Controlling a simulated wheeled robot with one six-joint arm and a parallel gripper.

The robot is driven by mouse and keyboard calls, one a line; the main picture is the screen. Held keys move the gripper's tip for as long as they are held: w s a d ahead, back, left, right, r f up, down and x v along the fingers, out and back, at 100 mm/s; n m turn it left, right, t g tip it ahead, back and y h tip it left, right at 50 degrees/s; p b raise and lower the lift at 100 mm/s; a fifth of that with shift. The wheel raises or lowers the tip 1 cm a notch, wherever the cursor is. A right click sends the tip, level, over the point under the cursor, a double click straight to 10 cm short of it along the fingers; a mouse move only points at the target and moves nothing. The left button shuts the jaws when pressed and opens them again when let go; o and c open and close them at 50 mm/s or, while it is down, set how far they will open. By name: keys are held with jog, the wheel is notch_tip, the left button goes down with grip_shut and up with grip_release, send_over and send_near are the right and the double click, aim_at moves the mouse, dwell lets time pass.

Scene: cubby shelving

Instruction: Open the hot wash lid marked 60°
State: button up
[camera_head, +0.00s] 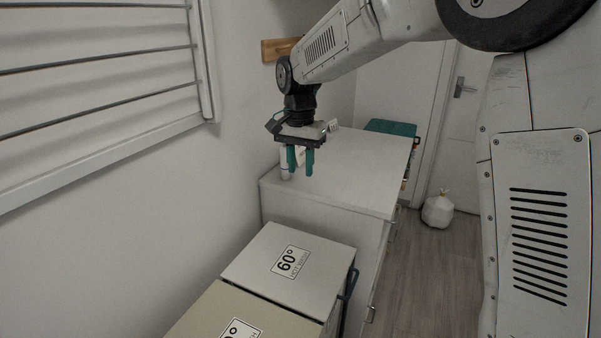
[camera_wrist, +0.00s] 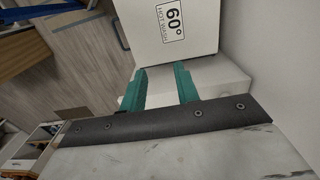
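The hot wash lid (camera_head: 267,254) is a pale flat panel with a white label reading 60° HOT WASH. It lies flat and closed on its bin, low in the middle of the head view. It also shows at the top of the wrist view (camera_wrist: 191,40). My gripper (camera_head: 301,172) hangs fingers down above the white counter behind that bin, well above and apart from the lid. Its two teal fingers are spread with nothing between them, and they also show in the wrist view (camera_wrist: 160,90).
A second, beige lid (camera_head: 205,312) with a partly cut-off label adjoins in front. A white cabinet counter (camera_head: 350,172) stands behind, with a white bottle near my gripper. A dark handle or rail (camera_head: 348,285) runs along the bin's right side. A white bag (camera_head: 437,210) sits on the floor.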

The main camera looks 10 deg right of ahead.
jog(key=shift+r, duration=2.7)
